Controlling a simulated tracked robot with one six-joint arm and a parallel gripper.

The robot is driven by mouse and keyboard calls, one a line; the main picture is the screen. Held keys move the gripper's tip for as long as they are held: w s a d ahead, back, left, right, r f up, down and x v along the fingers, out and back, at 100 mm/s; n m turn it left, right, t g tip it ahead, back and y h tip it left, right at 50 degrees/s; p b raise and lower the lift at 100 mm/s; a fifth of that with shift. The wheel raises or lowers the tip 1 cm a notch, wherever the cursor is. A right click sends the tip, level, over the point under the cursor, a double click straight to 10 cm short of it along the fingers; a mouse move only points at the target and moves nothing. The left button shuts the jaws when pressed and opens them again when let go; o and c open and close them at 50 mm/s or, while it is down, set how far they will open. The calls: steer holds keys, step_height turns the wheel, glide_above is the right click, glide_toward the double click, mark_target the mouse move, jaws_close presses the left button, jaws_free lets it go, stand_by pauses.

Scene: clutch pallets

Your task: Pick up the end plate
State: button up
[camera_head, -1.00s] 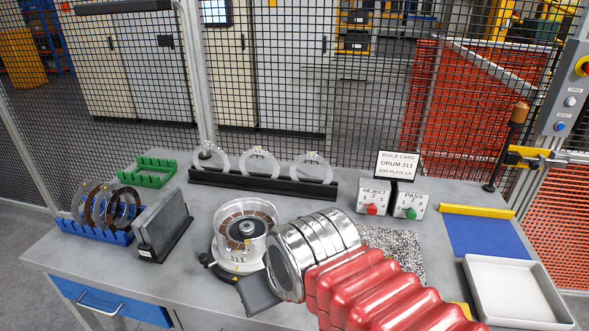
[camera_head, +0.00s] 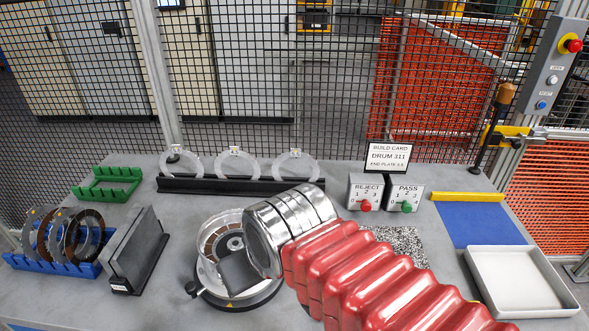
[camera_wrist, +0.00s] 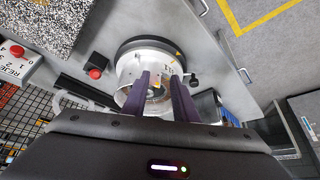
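Three clear ring-shaped plates stand in a black rack (camera_head: 245,187) at the back of the bench: left (camera_head: 181,164), middle (camera_head: 238,165) and right (camera_head: 295,166). They look like the end plates, but their markings are too small to read. My gripper (camera_wrist: 161,80) is open in the wrist view, its two dark fingers apart above the clear drum (camera_wrist: 128,70). I cannot tell whether the fingertips touch anything inside it.
A blue rack (camera_head: 50,262) of upright rings and a dark upright holder (camera_head: 135,250) stand left. A green rack (camera_head: 108,185) is behind them. Reject (camera_head: 366,188) and pass (camera_head: 405,190) boxes, a build card (camera_head: 387,157) and a white tray (camera_head: 515,280) are right.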

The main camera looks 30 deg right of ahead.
steer(key=w+d+r+n+g, duration=0.1)
steer(key=w+d+r+n, duration=0.1)
steer(key=w+d+r, duration=0.3)
steer(key=w+d+r+n+g, duration=0.1)
steer(key=w+d+r, duration=0.2)
steer(key=w, duration=0.5)
steer(key=w+d+r+n+g, duration=0.1)
steer(key=w+d+r+n, duration=0.1)
steer(key=w+d+r, duration=0.3)
steer(key=w+d+f+n, duration=0.1)
steer(key=w+d, duration=0.3)
steer(key=d, duration=0.2)
steer(key=w+d+f+n+g, duration=0.1)
steer(key=w+d+f+n, duration=0.1)
steer(key=w+d, duration=0.3)
steer(key=w+d+f+n+y, duration=0.1)
steer(key=w+d+f+n, duration=0.1)
steer(key=w+d, duration=0.2)
steer(key=shift+w+d+g, duration=0.15)
steer(key=shift+d, duration=0.65)
steer(key=shift+w+d+g, duration=0.1)
steer(key=shift+d+g, duration=0.05)
steer(key=shift+d, duration=0.6)
steer(key=shift+d+f+n, duration=0.1)
steer(key=shift+d+n, duration=0.2)
steer(key=shift+d, duration=0.05)
